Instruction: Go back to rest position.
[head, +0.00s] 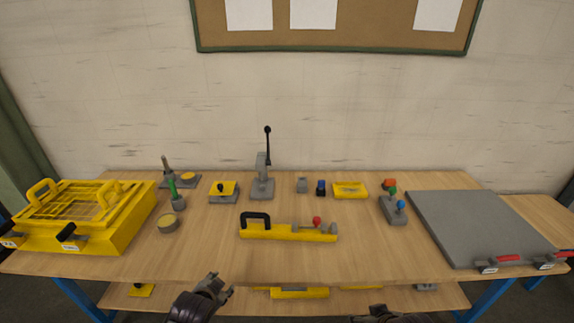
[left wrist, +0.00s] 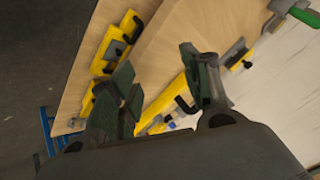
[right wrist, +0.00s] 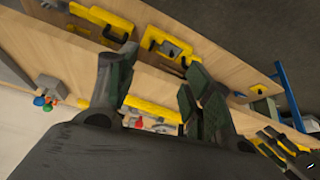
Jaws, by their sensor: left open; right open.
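My left gripper (head: 222,288) is open and empty in front of the table's front edge, low in the head view. Its two dark fingers stand apart in the left wrist view (left wrist: 165,90), with nothing between them. My right gripper (head: 376,312) shows only partly at the bottom edge of the head view. In the right wrist view (right wrist: 155,85) its fingers are apart and empty. Both grippers are clear of the things on the table (head: 215,262).
A yellow crate (head: 110,235) stands at the left and a grey plate (head: 480,225) lies at the right. A yellow fixture with a black handle (head: 290,232) lies mid-table. Several small tools stand behind it. A lower shelf (head: 255,302) holds more yellow parts.

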